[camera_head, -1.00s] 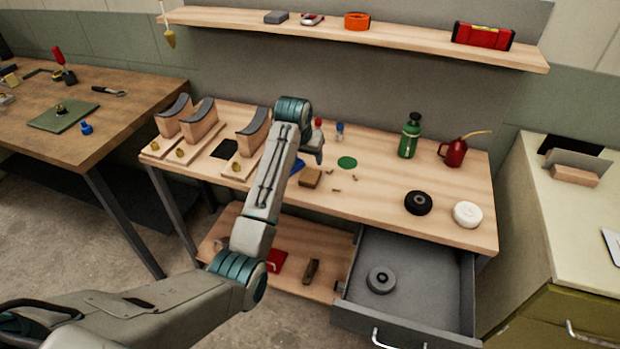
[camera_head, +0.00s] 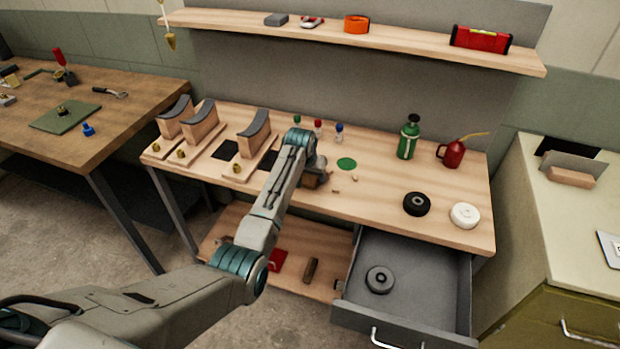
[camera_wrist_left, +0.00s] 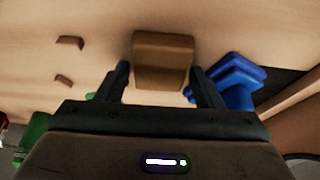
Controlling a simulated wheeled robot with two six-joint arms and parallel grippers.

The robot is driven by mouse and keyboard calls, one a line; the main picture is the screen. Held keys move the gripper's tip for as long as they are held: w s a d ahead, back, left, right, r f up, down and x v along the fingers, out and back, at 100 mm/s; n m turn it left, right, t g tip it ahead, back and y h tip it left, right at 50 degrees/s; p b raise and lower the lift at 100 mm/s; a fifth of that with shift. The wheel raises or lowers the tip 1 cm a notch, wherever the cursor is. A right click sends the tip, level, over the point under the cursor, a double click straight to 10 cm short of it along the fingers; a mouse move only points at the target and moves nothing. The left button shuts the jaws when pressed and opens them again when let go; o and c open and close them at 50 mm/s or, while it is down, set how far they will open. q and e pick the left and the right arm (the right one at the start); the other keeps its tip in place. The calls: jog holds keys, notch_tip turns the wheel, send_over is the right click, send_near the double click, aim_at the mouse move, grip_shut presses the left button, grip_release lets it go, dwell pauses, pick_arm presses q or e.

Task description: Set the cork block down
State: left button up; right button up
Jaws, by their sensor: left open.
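The cork block (camera_wrist_left: 163,58), a brown block, rests on the wooden workbench (camera_head: 400,180). In the head view it shows partly, behind the end of my left arm (camera_head: 312,181). My left gripper (camera_wrist_left: 159,70) is open. In the wrist view its two fingers point toward the block, one on each side of its near end, with gaps between. Contact cannot be made out. My right gripper is not in view.
A blue object (camera_wrist_left: 232,82) lies close beside one finger. Small brown pieces (camera_wrist_left: 70,43) lie on the other side. A green disc (camera_head: 346,164), green bottle (camera_head: 408,140) and red oil can (camera_head: 453,153) are to the right. The drawer (camera_head: 420,285) below is open.

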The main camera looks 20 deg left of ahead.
pick_arm(q)
jog(key=shift+c, duration=0.2)
jog(key=c, duration=0.8)
jog(key=shift+r, duration=0.15)
